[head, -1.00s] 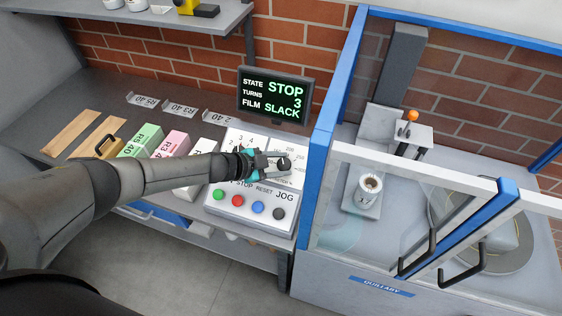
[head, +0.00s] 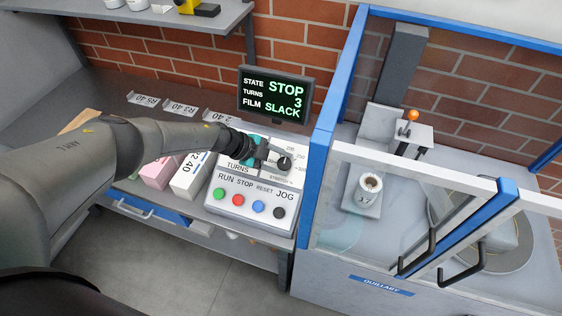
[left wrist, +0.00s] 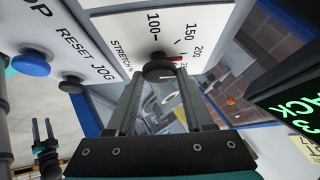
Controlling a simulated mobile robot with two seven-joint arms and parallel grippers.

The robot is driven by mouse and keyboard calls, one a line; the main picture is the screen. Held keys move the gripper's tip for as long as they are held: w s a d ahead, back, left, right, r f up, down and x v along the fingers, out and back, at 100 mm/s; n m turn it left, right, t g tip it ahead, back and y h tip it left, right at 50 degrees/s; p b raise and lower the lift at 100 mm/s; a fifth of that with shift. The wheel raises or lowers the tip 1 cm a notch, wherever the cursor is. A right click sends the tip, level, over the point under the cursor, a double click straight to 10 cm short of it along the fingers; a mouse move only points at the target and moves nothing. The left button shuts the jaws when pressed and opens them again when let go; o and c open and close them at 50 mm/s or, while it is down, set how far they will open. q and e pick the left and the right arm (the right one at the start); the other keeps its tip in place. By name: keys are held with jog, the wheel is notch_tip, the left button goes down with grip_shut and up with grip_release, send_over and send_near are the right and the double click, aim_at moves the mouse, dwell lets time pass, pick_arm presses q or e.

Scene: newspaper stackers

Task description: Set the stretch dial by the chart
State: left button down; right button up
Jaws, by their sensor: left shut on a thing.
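The stretch dial, a dark round knob (head: 284,163), is on the sloped white control panel (head: 232,185). The left wrist view shows the knob (left wrist: 158,69) between the fingertips of my left gripper (left wrist: 160,75), which is shut on it. A red mark at the knob lies near the 200 and the number past it, which is partly hidden. In the head view my left gripper (head: 268,156) reaches the dial from the left.
A screen (head: 274,95) reads STOP, TURNS 3, FILM SLACK. Coloured buttons (head: 258,206) line the panel's front. The blue-framed wrapper enclosure (head: 322,150) stands close on the right. A pale printed paper (left wrist: 308,150) is cut off in the wrist view; its text is unclear.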

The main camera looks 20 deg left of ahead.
dwell(0.3)
pick_arm(q)
jog(key=shift+c, duration=1.6)
grip_release()
jog(key=p+v, duration=0.4)
jog(key=v, duration=1.1)
jog(key=shift+s+r, duration=0.1)
